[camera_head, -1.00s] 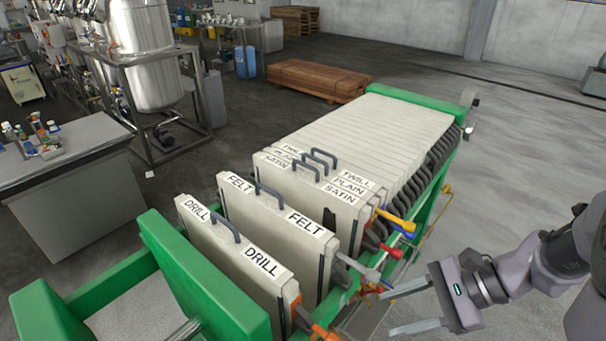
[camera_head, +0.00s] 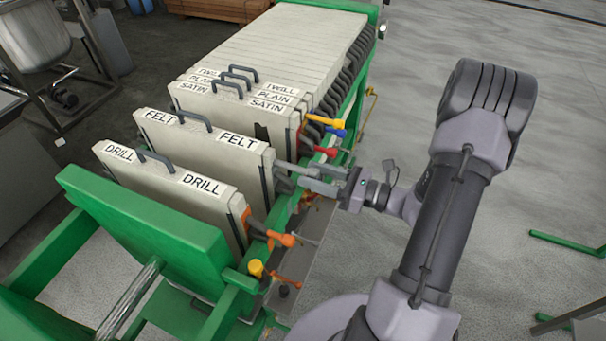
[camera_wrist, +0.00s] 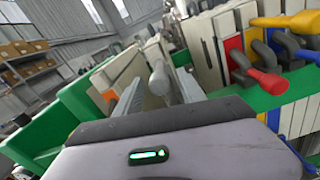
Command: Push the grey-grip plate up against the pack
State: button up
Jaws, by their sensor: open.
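The grey-grip plate, labelled FELT (camera_head: 205,150), stands upright between the DRILL plate and the pack (camera_head: 275,50). A gap separates it from the pack's front plate, labelled SATIN (camera_head: 235,108). Its grey side grip (camera_wrist: 158,78) sticks out at the right side of the press. My gripper (camera_head: 288,175) is open at that grip. In the wrist view, my gripper (camera_wrist: 158,90) has one finger on each side of the grey grip. Whether a finger touches it I cannot tell.
The DRILL plate (camera_head: 170,185), with an orange grip (camera_head: 280,238), stands nearer the green end block (camera_head: 150,235). Red (camera_head: 326,151), blue and yellow (camera_head: 325,121) grips stick out beside the pack, close to my gripper. Open floor lies to the right.

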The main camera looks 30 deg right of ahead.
jog(key=shift+x, duration=1.5)
grip_shut()
